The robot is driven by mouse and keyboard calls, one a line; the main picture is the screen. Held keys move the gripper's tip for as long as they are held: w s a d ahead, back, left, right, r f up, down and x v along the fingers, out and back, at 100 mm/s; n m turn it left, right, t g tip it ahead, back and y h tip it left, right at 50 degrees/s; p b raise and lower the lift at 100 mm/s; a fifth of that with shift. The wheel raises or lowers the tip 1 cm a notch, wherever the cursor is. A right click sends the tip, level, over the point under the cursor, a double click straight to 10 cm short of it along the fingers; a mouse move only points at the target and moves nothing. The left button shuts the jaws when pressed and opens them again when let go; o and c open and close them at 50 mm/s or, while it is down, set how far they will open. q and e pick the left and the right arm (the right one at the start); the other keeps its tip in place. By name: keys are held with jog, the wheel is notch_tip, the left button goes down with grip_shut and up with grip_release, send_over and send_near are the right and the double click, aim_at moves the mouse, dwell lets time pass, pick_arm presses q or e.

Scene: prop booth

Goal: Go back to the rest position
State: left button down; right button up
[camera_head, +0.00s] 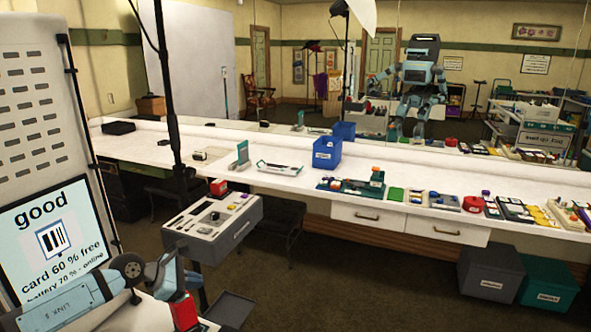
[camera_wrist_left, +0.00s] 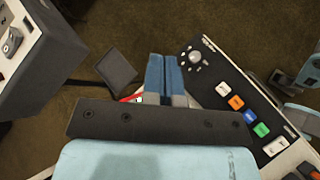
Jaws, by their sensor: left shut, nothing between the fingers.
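My left gripper (camera_head: 188,282) is low at the left in the head view, at the end of my pale blue arm. In the left wrist view its two blue fingers (camera_wrist_left: 163,68) lie side by side, shut, with nothing between them. A dark flat tray (camera_wrist_left: 117,68) is just left of the fingertips, and it also shows in the head view (camera_head: 230,309). A panel with coloured buttons (camera_wrist_left: 236,103) lies right of the fingers. A red object (camera_head: 184,313) stands close below the gripper in the head view.
A grey control console (camera_head: 213,226) stands beyond the gripper, beside a black pole (camera_head: 172,90). A screen reading "good" (camera_head: 52,235) is at the left. The long white counter (camera_head: 280,180) holds a blue bin (camera_head: 327,153) and several small items. Open floor lies at the lower middle.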

pick_arm(q)
jog(key=s+d+f+n+t+h+p, duration=0.2)
jog(key=s+d+n+t+h+p, duration=0.3)
jog(key=s+d+n, duration=1.2)
jog(key=s+a+f+n+y+p, duration=0.1)
jog(key=s+a+f+n+y, duration=0.2)
jog(key=s+n, duration=0.3)
jog(key=s+a+f+n+y+p, duration=0.1)
jog(key=s+a+f+n+y, duration=0.2)
jog(key=n, duration=1.2)
jog(key=s+a+f+n+y+p, duration=0.1)
jog(key=s+f+n+y, duration=0.3)
jog(key=s+n, duration=0.6)
jog(key=shift+a+f+n+g+y, duration=0.3)
jog(key=shift+a+y, duration=0.1)
jog(key=shift+a, duration=0.5)
